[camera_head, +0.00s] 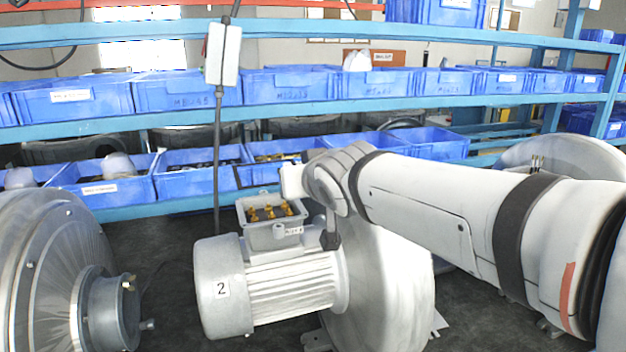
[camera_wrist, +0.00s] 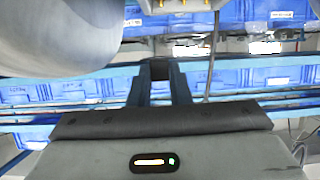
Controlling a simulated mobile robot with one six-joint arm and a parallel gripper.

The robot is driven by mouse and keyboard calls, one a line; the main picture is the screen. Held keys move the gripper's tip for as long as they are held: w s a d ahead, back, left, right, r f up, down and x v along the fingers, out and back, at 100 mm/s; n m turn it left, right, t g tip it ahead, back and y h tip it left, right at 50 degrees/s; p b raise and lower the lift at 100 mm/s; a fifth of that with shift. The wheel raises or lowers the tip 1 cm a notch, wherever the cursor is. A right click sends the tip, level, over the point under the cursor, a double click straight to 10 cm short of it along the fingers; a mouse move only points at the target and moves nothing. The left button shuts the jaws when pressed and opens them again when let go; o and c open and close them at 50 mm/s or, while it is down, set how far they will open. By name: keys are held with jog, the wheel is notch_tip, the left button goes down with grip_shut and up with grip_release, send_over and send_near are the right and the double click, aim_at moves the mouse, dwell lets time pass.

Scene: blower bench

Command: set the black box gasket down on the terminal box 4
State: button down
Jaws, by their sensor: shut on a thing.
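An open grey terminal box (camera_head: 273,234) with brass terminals inside sits on the grey motor marked 2 (camera_head: 222,290). The small tag on the box is too small to read surely. In the wrist view, part of this box (camera_wrist: 186,6) shows at the top edge. My gripper (camera_wrist: 160,72) points toward the shelf, its fingers shut on a small visible part of the black box gasket (camera_wrist: 160,66). The gasket's full outline is not clear there. In the head view, my wrist is above and right of the box, and the fingers are mostly hidden.
A blue shelf (camera_head: 155,211) with several blue crates stands behind the motor. A hanging cable with a switch box (camera_head: 223,54) drops in front of it, left of my wrist. A large grey blower (camera_head: 45,280) stands at left. The dark floor between the machines is clear.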

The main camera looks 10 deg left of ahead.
notch_tip(320, 180, down, 6)
jog(key=b, duration=0.6)
jog(key=shift+f+b, duration=1)
dwell(1.4)
jog(key=c, duration=1.3)
grip_release()
jog(key=b+v, duration=0.1)
jog(key=v, duration=0.7)
